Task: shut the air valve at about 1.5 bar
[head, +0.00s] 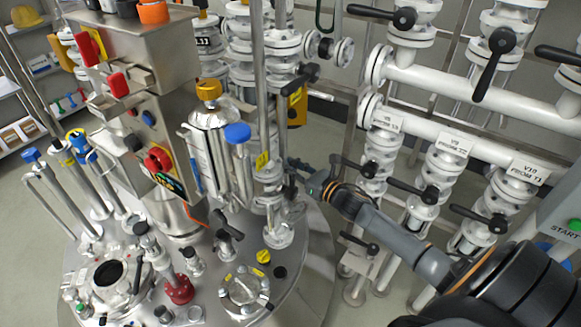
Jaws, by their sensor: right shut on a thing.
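My right arm comes in from the right, and its dark gripper (299,174) reaches the slim white valve column (271,187) on the round steel reactor lid. The gripper is shut on a small dark handle at the right side of this column. The jaws hide most of the handle, so I cannot tell its angle. A yellow tag (262,161) sits just left of the jaws on the column. No pressure reading can be made out. My left gripper is not in view.
White pipes with black-lever valves, labelled V9 (452,145) and V10 (530,171), stand right of the lid, close to my arm.

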